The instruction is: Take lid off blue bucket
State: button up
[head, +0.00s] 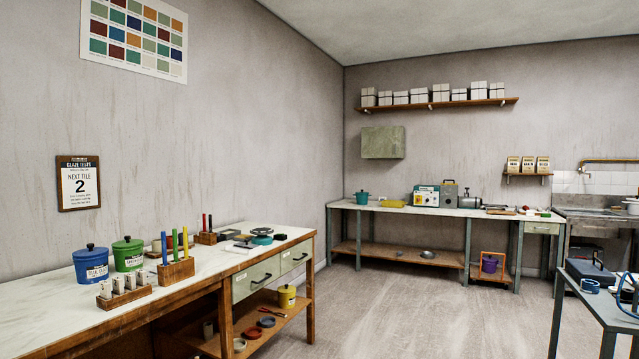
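The blue bucket (91,268) stands at the left end of the near workbench's top, with a pale label on its front. Its blue lid (90,251) with a dark knob sits on top of it. My gripper is not in view.
A green lidded bucket (128,256) stands just right of the blue one. In front are a wooden rack with pale tiles (124,294) and a block of coloured sticks (175,270). The workbench (50,315) is clear at its front left. Open floor (400,315) lies to the right.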

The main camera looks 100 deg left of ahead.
aim_at(91, 250)
jog(key=u, duration=4.2)
